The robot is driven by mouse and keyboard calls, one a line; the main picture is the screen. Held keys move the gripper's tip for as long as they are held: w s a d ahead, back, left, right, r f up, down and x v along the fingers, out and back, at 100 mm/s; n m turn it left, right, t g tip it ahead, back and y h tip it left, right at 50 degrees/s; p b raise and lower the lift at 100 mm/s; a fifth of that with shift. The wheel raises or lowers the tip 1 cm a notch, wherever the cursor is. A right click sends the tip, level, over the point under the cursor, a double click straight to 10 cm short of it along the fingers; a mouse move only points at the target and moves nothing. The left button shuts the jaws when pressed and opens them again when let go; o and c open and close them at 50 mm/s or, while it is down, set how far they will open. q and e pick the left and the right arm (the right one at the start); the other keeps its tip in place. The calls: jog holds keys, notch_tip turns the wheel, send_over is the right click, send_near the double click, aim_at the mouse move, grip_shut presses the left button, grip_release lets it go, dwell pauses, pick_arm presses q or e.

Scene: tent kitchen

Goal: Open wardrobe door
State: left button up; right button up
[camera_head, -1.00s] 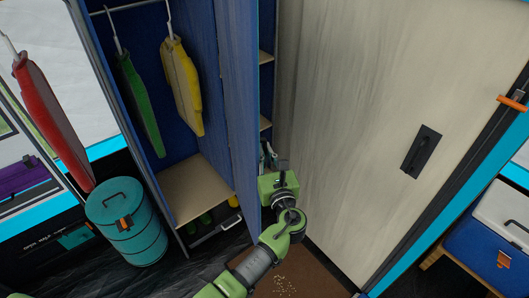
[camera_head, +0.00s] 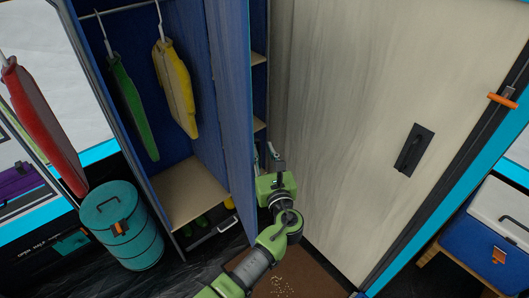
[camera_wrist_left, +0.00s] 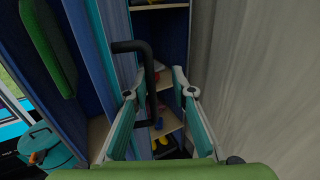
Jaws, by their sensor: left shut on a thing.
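The blue wardrobe (camera_head: 107,70) stands open in the head view, with its hanging space and shelves showing. Its blue door (camera_head: 228,90) stands out toward me, seen at a steep angle. It shows in the left wrist view (camera_wrist_left: 115,40) along the left side. A black bent handle (camera_wrist_left: 150,72) is on it. My left gripper (camera_head: 279,160) is at the door's outer edge, on its right side. In the left wrist view, its two fingers (camera_wrist_left: 155,88) are on either side of the handle and shut on it. The exact contact is hard to see. My right gripper is out of view.
A green garment (camera_head: 133,105) and a yellow one (camera_head: 176,90) hang inside. A teal barrel (camera_head: 122,235) stands on the floor left of the wardrobe. A pale wall-like door (camera_head: 340,110) with a dark handle (camera_head: 413,150) rises close on my gripper's right.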

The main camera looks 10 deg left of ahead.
pick_arm(q)
jog(key=v, duration=1.1)
jog(key=shift+s+d, duration=0.15)
jog(key=shift+s, duration=0.2)
jog(key=shift+s, duration=0.1)
